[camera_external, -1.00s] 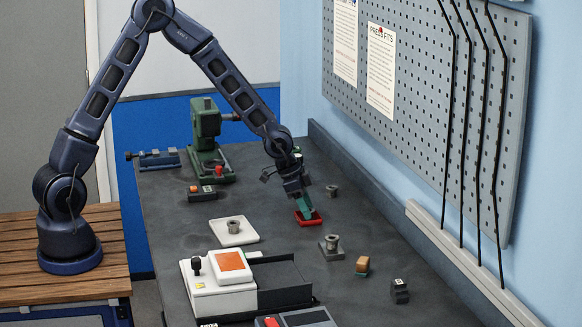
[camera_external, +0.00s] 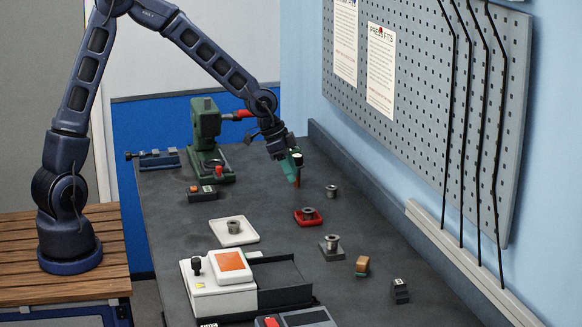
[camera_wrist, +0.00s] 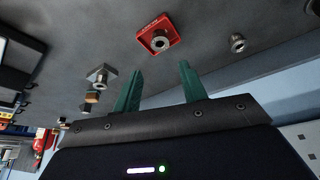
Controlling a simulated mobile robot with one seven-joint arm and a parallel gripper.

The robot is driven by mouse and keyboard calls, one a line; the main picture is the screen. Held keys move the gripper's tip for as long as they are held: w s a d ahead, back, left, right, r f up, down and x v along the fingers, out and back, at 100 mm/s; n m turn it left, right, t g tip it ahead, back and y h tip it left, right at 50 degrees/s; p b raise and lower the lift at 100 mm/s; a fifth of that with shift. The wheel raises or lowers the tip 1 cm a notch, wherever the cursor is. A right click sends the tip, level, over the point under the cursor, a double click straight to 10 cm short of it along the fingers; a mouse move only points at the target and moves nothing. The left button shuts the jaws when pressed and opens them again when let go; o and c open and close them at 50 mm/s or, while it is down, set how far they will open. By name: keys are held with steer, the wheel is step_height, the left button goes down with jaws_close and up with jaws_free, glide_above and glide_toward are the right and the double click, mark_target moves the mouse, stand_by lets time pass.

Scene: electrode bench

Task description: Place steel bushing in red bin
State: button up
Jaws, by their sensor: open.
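A steel bushing (camera_external: 309,213) sits in the small red bin (camera_external: 297,217) on the dark bench. In the wrist view the bushing (camera_wrist: 160,41) stands inside the red bin (camera_wrist: 172,28). My gripper (camera_external: 297,180) is raised above the bench, behind and slightly left of the bin, apart from it. In the wrist view my gripper (camera_wrist: 160,78) has its two green fingers spread apart with nothing between them.
Other bushings stand on a white tray (camera_external: 221,238), on a grey block (camera_external: 327,253) and alone on the bench (camera_external: 331,191). An orange-brown block (camera_external: 362,265) and a white machine (camera_external: 215,290) are nearer. A green press (camera_external: 207,140) stands behind.

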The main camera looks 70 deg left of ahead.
steer(key=s+d+r+n+y, duration=0.1)
steer(key=s+r, duration=0.7)
steer(key=s, duration=0.3)
steer(key=s+d+r+n+y, duration=0.1)
steer(key=s+r+y, duration=0.1)
steer(key=s+r, duration=0.75)
steer(key=s+a+r+n+h, duration=0.1)
steer(key=s+n, duration=0.1)
steer(key=s, duration=1.8)
steer(key=shift+s+t, duration=0.3)
steer(key=shift+s, duration=0.05)
